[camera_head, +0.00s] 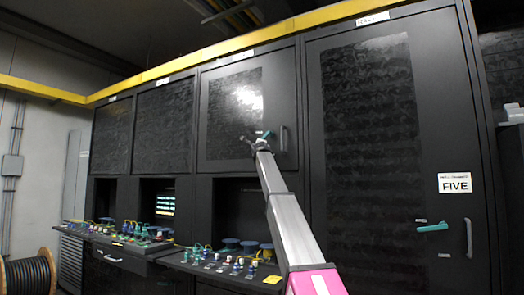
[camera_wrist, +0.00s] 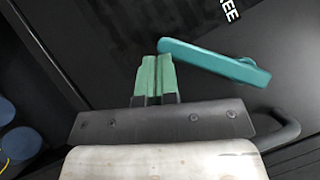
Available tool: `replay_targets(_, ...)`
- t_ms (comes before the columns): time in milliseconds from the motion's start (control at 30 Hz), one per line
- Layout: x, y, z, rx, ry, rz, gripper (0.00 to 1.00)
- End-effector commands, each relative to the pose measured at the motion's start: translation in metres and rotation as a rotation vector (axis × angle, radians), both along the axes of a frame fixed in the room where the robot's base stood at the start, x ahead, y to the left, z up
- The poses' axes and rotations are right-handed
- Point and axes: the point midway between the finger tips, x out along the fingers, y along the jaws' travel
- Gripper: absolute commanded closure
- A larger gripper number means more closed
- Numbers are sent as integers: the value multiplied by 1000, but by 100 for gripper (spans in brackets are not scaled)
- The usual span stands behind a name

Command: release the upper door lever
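The upper door lever (camera_wrist: 215,62) is a teal bar on a dark door. In the wrist view it slants down to the right, with its left end just beyond my fingertips. My gripper (camera_wrist: 156,70) has two green finger pads close together, with nothing seen between them. Whether the fingertips touch the lever cannot be told. In the head view the lever (camera_head: 264,134) is small on the upper middle door (camera_head: 222,110), and my gripper (camera_head: 254,143) is right at it, partly covering it.
A dark grey handle (camera_wrist: 288,130) stands out to the lower right of my gripper. A second teal lever (camera_head: 432,228) and a handle (camera_head: 469,238) are on the tall door labelled FIVE. A console shelf (camera_head: 190,262) with several coloured parts juts out below.

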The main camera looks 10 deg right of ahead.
Motion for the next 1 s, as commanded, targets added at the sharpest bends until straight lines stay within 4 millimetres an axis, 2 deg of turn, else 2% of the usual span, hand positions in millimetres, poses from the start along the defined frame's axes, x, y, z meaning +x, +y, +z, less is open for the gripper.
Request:
replay_targets(400, 17, 22, 24, 0, 1, 0, 100)
replay_targets(700, 21, 28, 36, -1, 0, 0, 100)
replay_targets(1000, 22, 30, 40, -1, 0, 0, 100)
